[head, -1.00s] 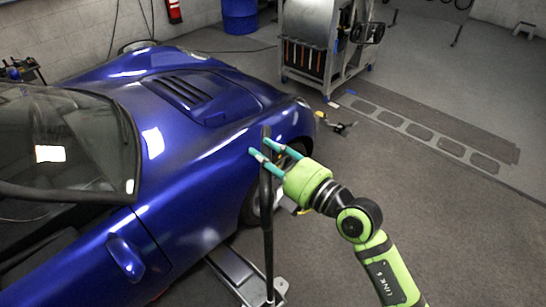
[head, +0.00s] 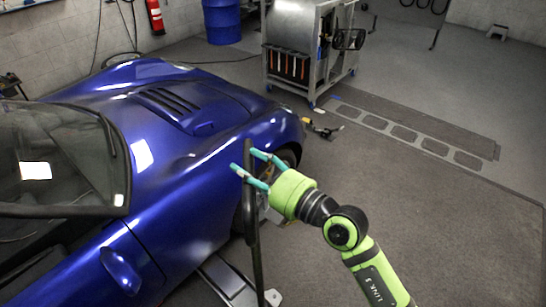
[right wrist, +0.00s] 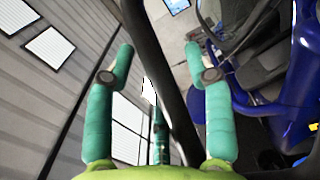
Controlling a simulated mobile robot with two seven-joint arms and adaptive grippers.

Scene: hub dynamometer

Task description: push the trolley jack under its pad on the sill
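The trolley jack (head: 228,284) is a low light-grey frame at the bottom of the head view, beside the blue car (head: 180,150). Its far end goes out of sight under the car's sill, so its saddle and the pad are hidden. Its dark handle (head: 256,250) stands nearly upright. My right gripper (head: 243,160) is near the handle's top, teal fingers spread. In the right wrist view the dark handle (right wrist: 158,60) runs between the spread fingers of this gripper (right wrist: 160,50), with gaps beside it. My left gripper is not in view.
The car's front wheel (head: 286,158) is just beyond the handle. A steel tool cabinet (head: 300,45) and a blue drum (head: 222,20) stand at the back. A small yellow-and-black item (head: 322,130) lies by the car's nose.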

